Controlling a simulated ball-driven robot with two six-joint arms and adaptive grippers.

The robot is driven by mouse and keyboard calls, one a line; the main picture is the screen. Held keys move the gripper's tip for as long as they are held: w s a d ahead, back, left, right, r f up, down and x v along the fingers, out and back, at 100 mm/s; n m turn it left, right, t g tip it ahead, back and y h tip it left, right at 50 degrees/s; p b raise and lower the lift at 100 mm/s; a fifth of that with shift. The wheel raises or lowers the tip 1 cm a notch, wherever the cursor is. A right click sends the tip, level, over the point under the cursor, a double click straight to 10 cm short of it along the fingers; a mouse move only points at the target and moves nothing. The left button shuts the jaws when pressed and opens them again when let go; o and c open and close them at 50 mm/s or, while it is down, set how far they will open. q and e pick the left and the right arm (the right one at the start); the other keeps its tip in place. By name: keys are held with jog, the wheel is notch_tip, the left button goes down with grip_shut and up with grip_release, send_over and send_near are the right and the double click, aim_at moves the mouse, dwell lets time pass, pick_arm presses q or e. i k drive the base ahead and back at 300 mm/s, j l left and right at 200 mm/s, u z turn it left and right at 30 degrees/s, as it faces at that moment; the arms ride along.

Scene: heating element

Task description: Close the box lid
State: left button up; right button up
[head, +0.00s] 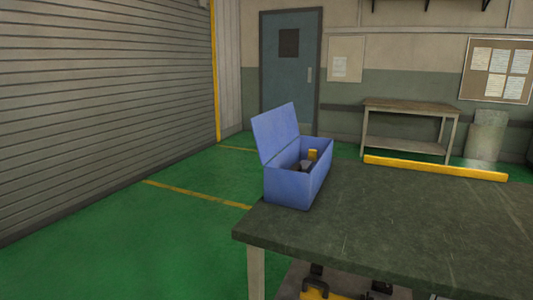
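A blue box (291,190) stands on the left part of the dark green-grey table (400,215), close to the table's left edge. Its lid (275,132) is open, raised steeply and hinged along the box's left side. Inside the box are a yellow item (313,155) and a dark grey item (305,165); their lower parts are hidden by the box wall. Neither of my grippers shows in the head view.
The table top to the right of the box is bare. A yellow bar (435,168) lies beyond the table's far edge. A wooden workbench (410,107) stands against the back wall. Green floor (130,235) is clear left of the table.

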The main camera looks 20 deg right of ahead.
aim_at(273, 130)
jog(key=i+j+z, duration=0.1)
jog(key=z, duration=0.35)
jog(key=j+z, duration=0.15)
jog(key=z, duration=0.3)
jog(key=i+j+z, duration=0.1)
jog(key=z, duration=0.3)
jog(key=j+z, duration=0.25)
jog(key=j, duration=0.45)
jog(key=j+z, duration=0.3)
jog(key=j, duration=0.45)
jog(key=k+j+z, duration=0.1)
jog(key=j+z, duration=0.15)
jog(key=j, duration=0.45)
jog(key=i+j, duration=0.25)
jog(key=j, duration=0.15)
jog(key=i+j, duration=0.3)
jog(key=j, duration=0.1)
